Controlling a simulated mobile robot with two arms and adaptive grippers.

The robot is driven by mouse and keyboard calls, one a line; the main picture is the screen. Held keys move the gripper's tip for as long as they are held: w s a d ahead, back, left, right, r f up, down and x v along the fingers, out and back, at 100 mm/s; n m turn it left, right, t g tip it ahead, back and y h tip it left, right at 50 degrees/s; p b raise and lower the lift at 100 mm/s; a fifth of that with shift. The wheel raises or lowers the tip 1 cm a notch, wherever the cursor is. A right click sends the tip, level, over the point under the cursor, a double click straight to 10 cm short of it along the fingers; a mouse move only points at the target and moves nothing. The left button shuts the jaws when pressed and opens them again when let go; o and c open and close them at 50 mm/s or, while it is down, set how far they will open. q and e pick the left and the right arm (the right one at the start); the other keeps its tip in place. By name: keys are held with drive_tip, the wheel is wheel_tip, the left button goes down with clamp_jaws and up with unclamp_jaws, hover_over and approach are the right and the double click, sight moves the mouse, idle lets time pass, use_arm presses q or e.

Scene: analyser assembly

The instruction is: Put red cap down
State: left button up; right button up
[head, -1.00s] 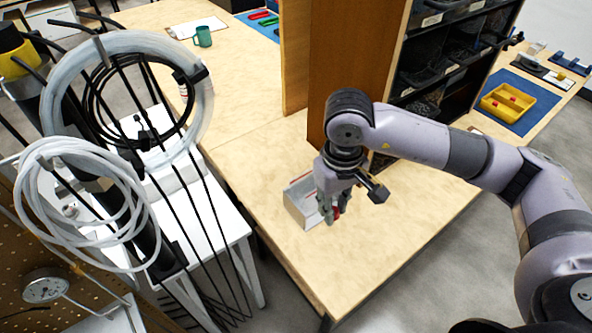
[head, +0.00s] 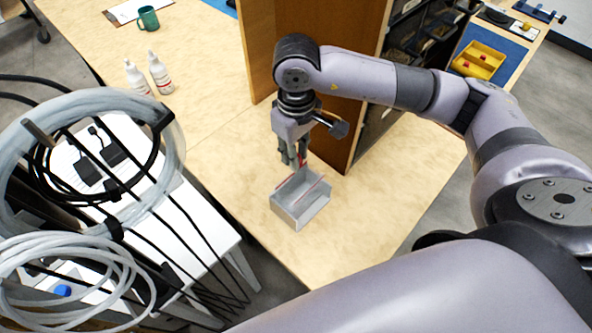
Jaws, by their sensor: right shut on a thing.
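My right gripper (head: 293,160) points down at the back edge of a small open grey box (head: 305,211) on the wooden table. It is shut on a small red thing (head: 302,159), which looks like the red cap; the fingers mostly hide it. I cannot tell whether the cap touches the box or the table. The box has thin red lines along its upper edges. My left gripper is not in view.
A brown cabinet (head: 345,150) stands just behind and right of the gripper. Two white bottles (head: 160,73) and a green mug (head: 148,18) stand farther back. Coiled tubing (head: 165,140) fills the left side. The table right of the box is clear.

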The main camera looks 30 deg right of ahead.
wheel_tip(320, 180, down, 4)
drive_tip(key=shift+f+p, duration=0.25)
drive_tip(key=shift+p, duration=0.1)
drive_tip(key=shift+o, duration=0.2)
wheel_tip(320, 180, down, 4)
drive_tip(key=shift+s+r+p, duration=0.1)
drive_tip(key=shift+r+p, duration=0.15)
drive_tip(key=shift+p, duration=0.15)
drive_tip(key=shift+s+f, duration=0.2)
drive_tip(key=shift+s, duration=0.05)
drive_tip(key=shift+c, duration=0.2)
drive_tip(key=shift+o, duration=0.3)
drive_tip(key=shift+s+f, duration=0.1)
drive_tip(key=shift+o, duration=0.7)
drive_tip(key=shift+w+f, duration=0.2)
drive_tip(key=shift+w, duration=0.1)
drive_tip(key=shift+w+f+b, duration=0.15)
drive_tip(key=shift+b, duration=0.15)
drive_tip(key=shift+d, duration=0.15)
drive_tip(key=c, duration=0.4)
drive_tip(key=o, duration=0.9)
drive_tip(key=shift+r, duration=0.2)
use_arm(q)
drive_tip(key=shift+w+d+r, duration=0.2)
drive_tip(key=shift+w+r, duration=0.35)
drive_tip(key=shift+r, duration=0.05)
